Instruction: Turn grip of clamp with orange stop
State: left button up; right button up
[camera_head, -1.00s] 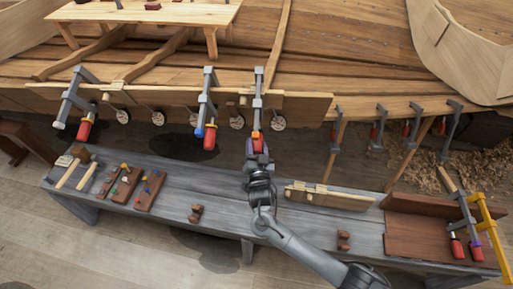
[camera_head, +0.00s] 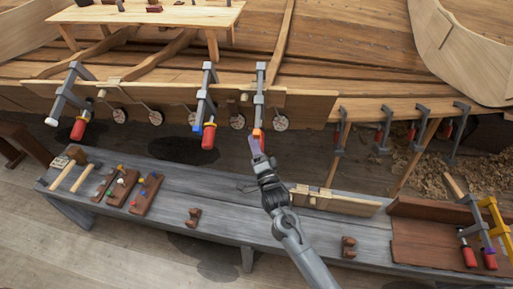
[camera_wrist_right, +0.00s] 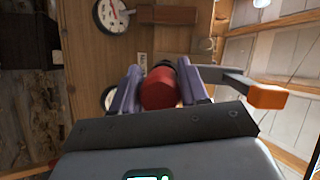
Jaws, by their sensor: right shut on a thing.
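The clamp with the orange stop (camera_head: 260,95) hangs on the hull plank, the third large clamp from the left. Its orange stop (camera_head: 257,134) shows at its lower end, and in the right wrist view the stop (camera_wrist_right: 267,97) is right of the fingers. My right gripper (camera_head: 255,147) is at this clamp's lower end. In the wrist view its purple fingers (camera_wrist_right: 160,92) are shut on the red grip (camera_wrist_right: 160,88), one on each side. The grip is mostly hidden in the head view. My left gripper is not in view.
A clamp with a blue stop (camera_head: 206,105) hangs just left, with its red grip low. Another clamp (camera_head: 68,98) hangs farther left. Round dials (camera_head: 282,122) hang along the plank. The grey bench (camera_head: 225,215) below holds tools and wooden blocks.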

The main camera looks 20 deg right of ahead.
jog(key=shift+a+r+m+t+y+b, duration=0.1)
jog(key=shift+m+t+y+b, duration=0.35)
jog(key=shift+m, duration=0.85)
jog(key=o, duration=1)
jog(key=shift+s, duration=0.1)
jog(key=shift+s, duration=0.4)
jog(key=v, duration=0.3)
jog(key=p+v, duration=0.1)
jog(key=v, duration=0.6)
jog(key=shift+a+f+p, duration=0.1)
jog(key=shift+f+p, duration=0.2)
